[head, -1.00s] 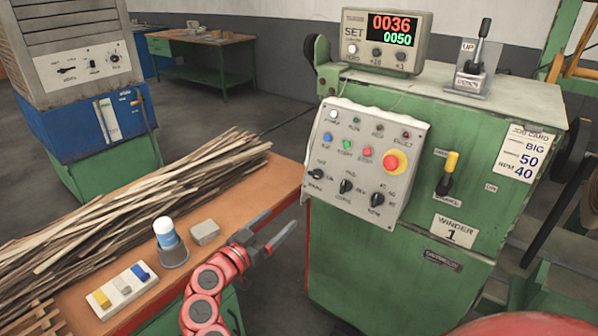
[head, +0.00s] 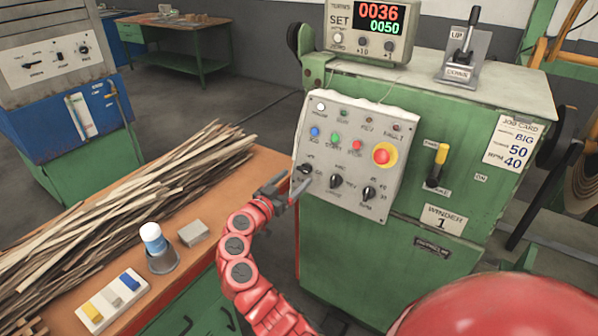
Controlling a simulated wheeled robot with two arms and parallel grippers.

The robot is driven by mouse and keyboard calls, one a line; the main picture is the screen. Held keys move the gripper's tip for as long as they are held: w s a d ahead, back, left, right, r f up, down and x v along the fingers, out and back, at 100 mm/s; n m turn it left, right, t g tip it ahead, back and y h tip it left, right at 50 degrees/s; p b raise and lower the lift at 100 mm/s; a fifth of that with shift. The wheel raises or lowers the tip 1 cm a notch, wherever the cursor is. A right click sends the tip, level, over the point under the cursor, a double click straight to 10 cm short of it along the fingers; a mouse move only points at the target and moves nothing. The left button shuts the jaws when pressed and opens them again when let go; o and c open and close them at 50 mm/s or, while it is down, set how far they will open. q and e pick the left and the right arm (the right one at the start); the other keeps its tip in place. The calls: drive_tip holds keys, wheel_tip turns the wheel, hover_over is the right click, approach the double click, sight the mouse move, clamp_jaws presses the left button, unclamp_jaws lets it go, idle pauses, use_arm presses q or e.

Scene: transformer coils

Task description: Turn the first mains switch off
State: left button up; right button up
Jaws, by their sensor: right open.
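The mains switch looks to be the leftmost black rotary knob (head: 304,170) on the tilted grey control panel of the green machine labelled WINDER 1. Small lettering surrounds it; I cannot read its pointer setting for sure. My right gripper (head: 294,187), on the red arm, is at the panel's lower left edge, just below and left of this knob. Its grey fingers point up towards the knob and partly cover the area under it. The gripper is open and holds nothing visible; I cannot tell whether a finger touches the knob. My left gripper is not in view.
Two more black knobs, coloured buttons and a red emergency stop (head: 382,154) share the panel (head: 345,205). A yellow-handled lever (head: 439,160) stands right of it. The orange bench (head: 262,160) at left holds wooden strips (head: 130,185), a white-topped cup (head: 155,245) and small blocks.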

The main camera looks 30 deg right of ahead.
sight(302, 172)
drive_tip(key=shift+x, duration=1.7)
clamp_jaws()
